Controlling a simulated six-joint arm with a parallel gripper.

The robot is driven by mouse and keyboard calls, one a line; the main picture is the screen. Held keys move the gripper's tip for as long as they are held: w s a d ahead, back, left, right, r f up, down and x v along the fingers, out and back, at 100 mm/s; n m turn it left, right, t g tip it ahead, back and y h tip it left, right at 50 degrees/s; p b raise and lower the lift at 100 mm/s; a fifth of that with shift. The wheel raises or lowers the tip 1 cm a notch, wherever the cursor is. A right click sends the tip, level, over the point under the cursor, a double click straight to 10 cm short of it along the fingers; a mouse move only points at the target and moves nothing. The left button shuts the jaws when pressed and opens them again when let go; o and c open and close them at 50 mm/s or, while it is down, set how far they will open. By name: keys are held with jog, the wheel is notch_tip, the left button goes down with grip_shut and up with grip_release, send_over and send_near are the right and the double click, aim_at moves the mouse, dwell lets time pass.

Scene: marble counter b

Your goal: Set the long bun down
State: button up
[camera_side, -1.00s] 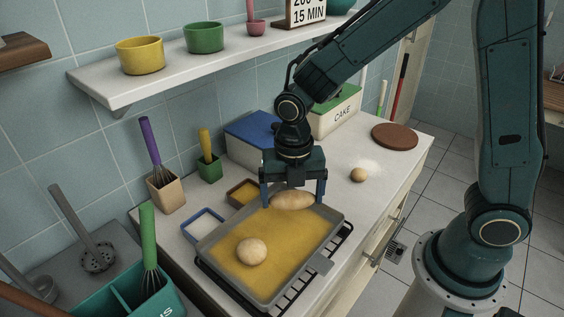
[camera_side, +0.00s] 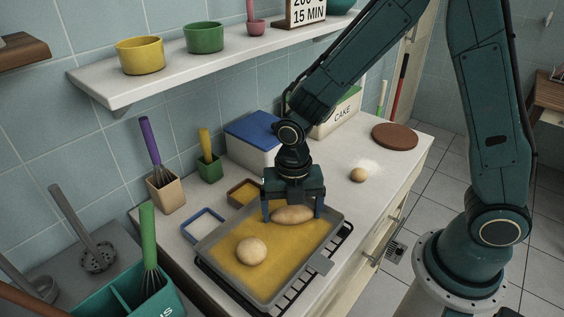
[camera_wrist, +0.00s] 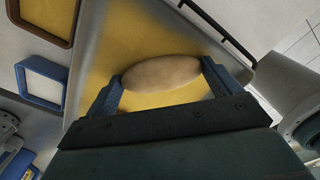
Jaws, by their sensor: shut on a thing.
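The long bun (camera_side: 293,215) is pale tan and oval. My gripper (camera_side: 293,214) is shut on it, one blue finger at each end. In the side view the bun is low over the far part of the baking tray (camera_side: 208,247), which has a yellow inner surface. I cannot tell whether the bun touches the tray. The wrist view shows the bun (camera_wrist: 162,76) lengthwise between the fingers, with the yellow tray floor behind it. A round bun (camera_side: 251,251) lies on the near part of the tray.
The tray sits on a black rack (camera_side: 297,288). A blue-rimmed square dish (camera_side: 204,226) and a brown square dish (camera_side: 243,193) stand left of it. A small dough ball (camera_side: 359,175) lies on the counter at right. A blue-lidded box (camera_side: 255,135) stands behind.

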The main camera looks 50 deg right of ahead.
aim_at(292, 209)
jog(key=o, duration=0.7)
notch_tip(292, 209, up, 12)
jog(key=shift+r, duration=0.1)
dwell(0.3)
dwell(0.5)
